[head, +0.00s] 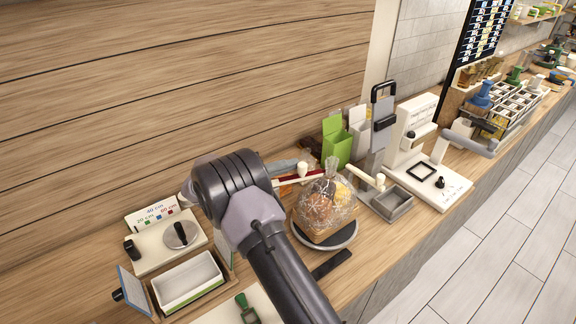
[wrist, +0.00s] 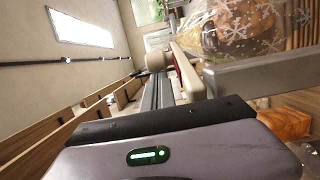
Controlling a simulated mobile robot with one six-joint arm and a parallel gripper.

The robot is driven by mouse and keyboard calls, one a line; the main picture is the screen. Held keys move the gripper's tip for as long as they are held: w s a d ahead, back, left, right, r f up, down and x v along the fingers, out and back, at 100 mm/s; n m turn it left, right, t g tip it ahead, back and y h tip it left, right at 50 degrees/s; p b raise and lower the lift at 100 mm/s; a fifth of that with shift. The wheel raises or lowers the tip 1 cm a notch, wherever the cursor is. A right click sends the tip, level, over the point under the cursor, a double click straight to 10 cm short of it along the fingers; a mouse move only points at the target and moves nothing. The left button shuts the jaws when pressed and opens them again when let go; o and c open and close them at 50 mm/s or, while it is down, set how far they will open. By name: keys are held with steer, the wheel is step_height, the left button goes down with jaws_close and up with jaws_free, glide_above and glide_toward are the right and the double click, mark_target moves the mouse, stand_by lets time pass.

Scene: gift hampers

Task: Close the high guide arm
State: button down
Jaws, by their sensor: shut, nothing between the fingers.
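A pale guide arm with a red stripe and a cream knob (head: 303,168) reaches out behind the bagged hamper. Its knob also shows in the wrist view (wrist: 158,62), close to my fingertips. A second cream arm (head: 362,178) with a knob stands right of the bag. I cannot tell for sure which is the high one. My gripper (wrist: 156,77) is shut and empty, beside the striped arm; whether it touches is unclear. In the head view my own arm hides most of it.
The clear snowflake bag (head: 324,205) stands on a round dark plate (head: 338,238). A grey tray (head: 392,203) and a green bag (head: 336,140) are close by. A white box (head: 187,282) and a sign (head: 158,212) are at left. The wooden wall rises behind.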

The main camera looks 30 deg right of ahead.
stand_by(0.5)
steer(key=w+a+p, duration=0.1)
steer(key=w+a, duration=0.1)
steer(key=a, duration=1.5)
steer(key=s+d+n+t+y+p, duration=0.1)
steer(key=s+d+n+t+p, duration=0.6)
steer(key=t+p, duration=0.25)
steer(key=w+d+m+p, duration=0.1)
steer(key=w+d, duration=0.3)
steer(key=d, duration=0.6)
steer(key=shift+g, duration=0.35)
